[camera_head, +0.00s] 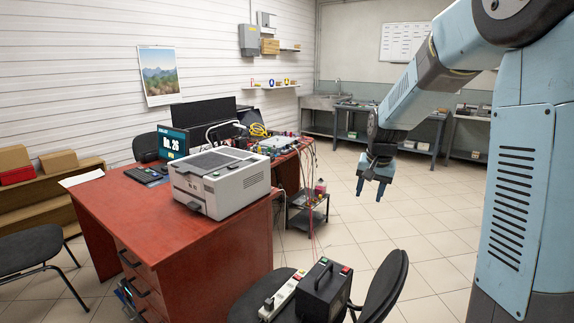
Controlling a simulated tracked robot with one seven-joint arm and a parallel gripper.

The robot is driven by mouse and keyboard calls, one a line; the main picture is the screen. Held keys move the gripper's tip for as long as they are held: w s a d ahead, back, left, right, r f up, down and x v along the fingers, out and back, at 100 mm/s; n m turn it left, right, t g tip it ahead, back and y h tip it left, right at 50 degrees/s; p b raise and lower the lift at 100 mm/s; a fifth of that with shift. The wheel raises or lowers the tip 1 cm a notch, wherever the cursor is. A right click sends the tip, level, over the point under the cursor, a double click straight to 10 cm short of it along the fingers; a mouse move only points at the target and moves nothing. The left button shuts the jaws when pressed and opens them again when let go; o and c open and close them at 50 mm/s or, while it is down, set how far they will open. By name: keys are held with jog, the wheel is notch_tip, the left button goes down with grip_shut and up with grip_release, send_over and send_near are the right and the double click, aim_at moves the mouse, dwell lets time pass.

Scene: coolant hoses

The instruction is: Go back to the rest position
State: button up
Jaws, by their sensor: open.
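My gripper (372,191) hangs from my blue-grey arm right of the middle of the view, with its fingers pointing down. It is open, and nothing shows between the fingers. In the picture it appears in front of open tiled floor, to the right of the red desk (226,247) and the small dark cart (300,218). It appears apart from both. No coolant hose can be told for certain; several thin red cables hang at the desk's right end.
A grey-white machine (219,181) stands on the desk near a monitor (173,141). A chair (388,287) in front bears a black box (325,290) and a white power strip (281,295). Another chair (34,250) stands at left. The tiled floor around my gripper looks free.

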jog(key=s+r+n, duration=0.1)
jog(key=s+r, duration=0.2)
jog(key=s, duration=0.7)
jog(key=s+r+n+t, duration=0.1)
jog(key=s+r, duration=0.2)
jog(key=s, duration=0.7)
jog(key=s+r+n+t, duration=0.1)
jog(key=s+r+n, duration=0.1)
jog(key=s, duration=0.9)
jog(key=shift+r, duration=0.7)
jog(key=shift+c, duration=0.6)
jog(key=shift+w, duration=0.1)
